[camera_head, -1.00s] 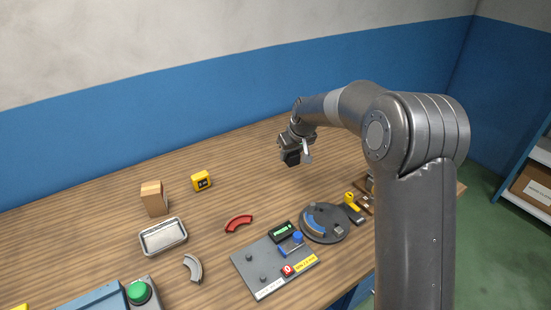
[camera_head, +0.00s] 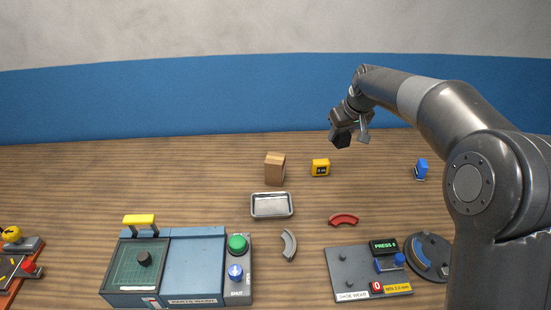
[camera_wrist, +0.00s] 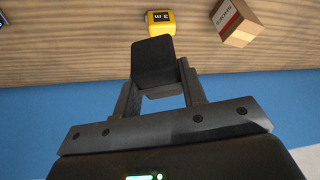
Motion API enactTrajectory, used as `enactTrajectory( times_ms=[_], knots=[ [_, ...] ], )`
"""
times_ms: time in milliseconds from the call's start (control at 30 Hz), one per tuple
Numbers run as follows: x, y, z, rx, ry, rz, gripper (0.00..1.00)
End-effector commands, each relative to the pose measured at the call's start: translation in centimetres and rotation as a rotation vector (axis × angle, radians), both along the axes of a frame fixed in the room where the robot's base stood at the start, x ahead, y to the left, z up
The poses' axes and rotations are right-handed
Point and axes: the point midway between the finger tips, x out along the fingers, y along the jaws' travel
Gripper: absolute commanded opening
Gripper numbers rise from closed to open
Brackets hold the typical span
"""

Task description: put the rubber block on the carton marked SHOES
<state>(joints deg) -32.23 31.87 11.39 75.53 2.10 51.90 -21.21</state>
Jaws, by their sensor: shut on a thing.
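My gripper (camera_head: 350,128) is shut on the black rubber block (camera_head: 340,139) and holds it in the air above the back of the table. In the wrist view the block (camera_wrist: 153,62) sits between the two fingers. The carton (camera_head: 275,168) is a small brown box standing on the table, left of and below my gripper in the head view. In the wrist view the carton (camera_wrist: 233,22) is at the upper right, with lettering that reads SHOES on its white side with a red band. The block is apart from the carton.
A yellow tape measure (camera_head: 320,167) stands just right of the carton. A metal tray (camera_head: 272,205) lies in front of it. A red curved piece (camera_head: 343,220), a grey curved piece (camera_head: 289,245) and a blue machine (camera_head: 195,265) are nearer. The wooden table behind and left of the carton is clear.

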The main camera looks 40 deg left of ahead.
Motion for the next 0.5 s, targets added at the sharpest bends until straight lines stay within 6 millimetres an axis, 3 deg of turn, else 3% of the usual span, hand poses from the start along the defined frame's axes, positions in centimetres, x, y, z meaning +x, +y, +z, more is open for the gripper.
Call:
enactTrajectory(
  times_ms=[100,267,500],
  knots=[
    [-2.7,3.4,1.3,0.001,-0.002,0.062,0.13],
    [-4.7,5.6,2.1,0.0,-0.001,0.104,0.13],
    [-6.5,9.0,0.3,-0.002,0.002,0.118,0.13]
  ],
)
